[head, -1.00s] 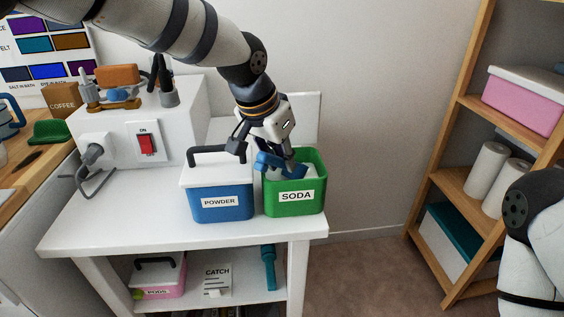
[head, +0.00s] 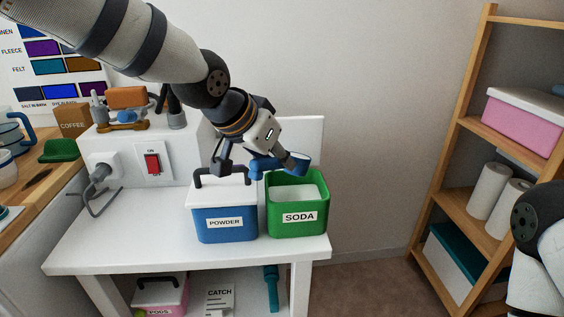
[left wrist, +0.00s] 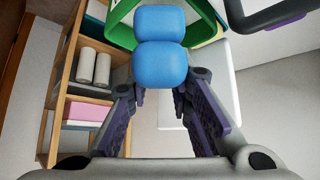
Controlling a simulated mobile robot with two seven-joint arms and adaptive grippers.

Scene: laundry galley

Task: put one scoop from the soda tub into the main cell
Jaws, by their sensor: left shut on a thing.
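The green soda tub (head: 298,217) stands open on the white table, with white powder (head: 297,193) inside. My left gripper (head: 248,168) is shut on a blue scoop (head: 292,162) and holds it just above the tub's back rim. In the left wrist view the scoop (left wrist: 160,62) shows as rounded blue shapes beyond the fingers (left wrist: 160,100), with part of the green tub (left wrist: 120,30) behind it. Whether the scoop holds soda is not visible. I cannot make out the main cell in either view. My right gripper is out of view.
A blue powder tub (head: 224,226) with a white lid and dark handle stands left of the soda tub. A white box with a red switch (head: 152,163) is behind at left. A wooden shelf (head: 458,190) with rolls and boxes stands at right.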

